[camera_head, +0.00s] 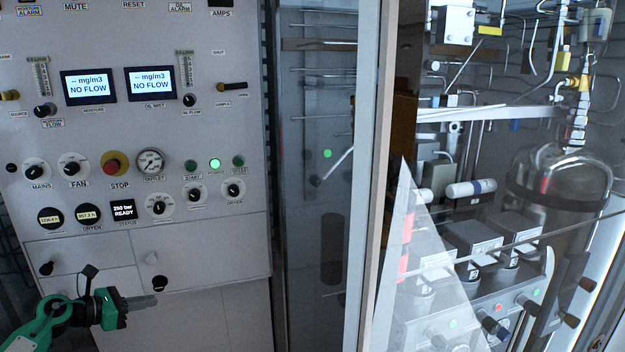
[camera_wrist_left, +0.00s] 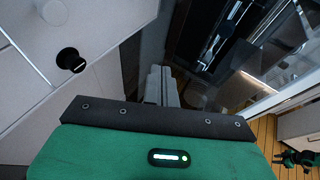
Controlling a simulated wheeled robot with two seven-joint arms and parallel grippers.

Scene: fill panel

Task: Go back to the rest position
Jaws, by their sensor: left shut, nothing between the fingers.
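My left gripper (camera_head: 142,302) shows at the lower left of the head view, on a green and black arm. Its fingers are shut with nothing between them, pointing right, in front of the lower part of the grey control panel (camera_head: 225,130). In the left wrist view the closed grey fingers (camera_wrist_left: 160,86) stick out past the green gripper body (camera_wrist_left: 150,155). A black knob (camera_wrist_left: 70,60) of the panel is at the left of that view, apart from the fingers. My right gripper does not show clearly in the head view.
Two screens (camera_head: 89,86) read NO FLOW. A red stop button (camera_head: 115,164) and a lit green lamp (camera_head: 214,163) are on the panel. A glass door with a pale frame (camera_head: 362,180) stands at centre. Pipes and a metal tank (camera_head: 560,190) fill the right side.

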